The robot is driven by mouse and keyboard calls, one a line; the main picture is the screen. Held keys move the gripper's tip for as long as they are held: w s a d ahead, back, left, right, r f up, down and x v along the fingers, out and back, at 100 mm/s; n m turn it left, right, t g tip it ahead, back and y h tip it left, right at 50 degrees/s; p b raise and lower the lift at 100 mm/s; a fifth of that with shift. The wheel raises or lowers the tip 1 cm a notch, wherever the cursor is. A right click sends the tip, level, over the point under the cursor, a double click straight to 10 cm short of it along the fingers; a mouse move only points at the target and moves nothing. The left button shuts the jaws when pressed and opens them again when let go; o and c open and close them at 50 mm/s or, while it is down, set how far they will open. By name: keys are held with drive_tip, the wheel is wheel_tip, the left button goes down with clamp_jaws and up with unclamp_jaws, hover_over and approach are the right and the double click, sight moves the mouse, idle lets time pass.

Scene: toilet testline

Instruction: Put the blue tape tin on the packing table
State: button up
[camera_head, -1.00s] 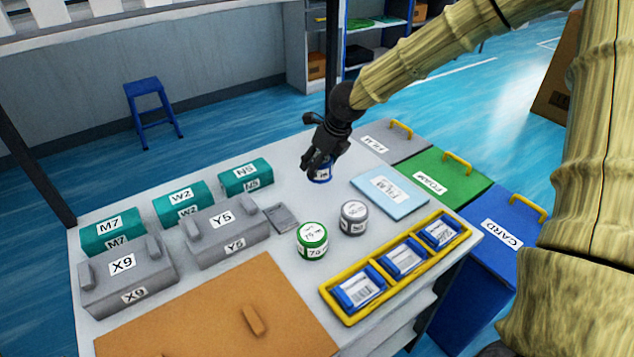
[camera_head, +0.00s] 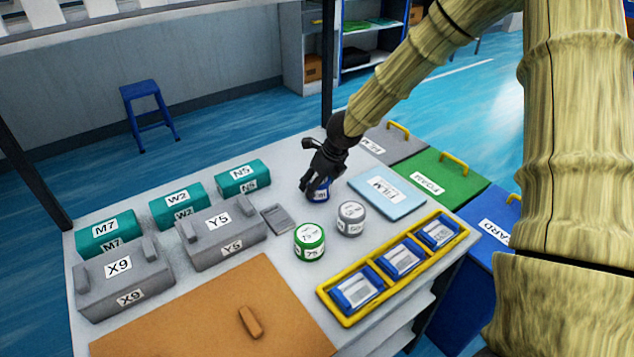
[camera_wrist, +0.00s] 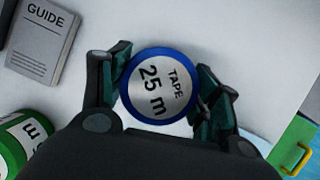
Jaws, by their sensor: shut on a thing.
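The blue tape tin (camera_head: 318,192) is at the far part of the white packing table (camera_head: 292,277), low at its surface; I cannot tell whether it touches. In the wrist view the tin (camera_wrist: 158,86) shows its grey lid marked "TAPE 25 m" with a blue rim. My gripper (camera_head: 318,180) is shut on the tin from above. In the wrist view my gripper (camera_wrist: 160,92) has a finger on each side of it.
A green tin (camera_head: 309,243) and a grey tin (camera_head: 351,219) stand nearer. A grey guide (camera_head: 281,219) lies left, a blue film pad (camera_head: 387,193) right. A yellow tray (camera_head: 396,268) holds blue packs. Teal and grey boxes stand left. A brown board (camera_head: 205,320) lies in front.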

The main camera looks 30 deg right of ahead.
drive_tip(key=shift+f, duration=0.1)
drive_tip(key=o, duration=1.2)
drive_tip(key=p+v, duration=0.1)
drive_tip(key=v, duration=1.1)
drive_tip(key=shift+w, duration=0.1)
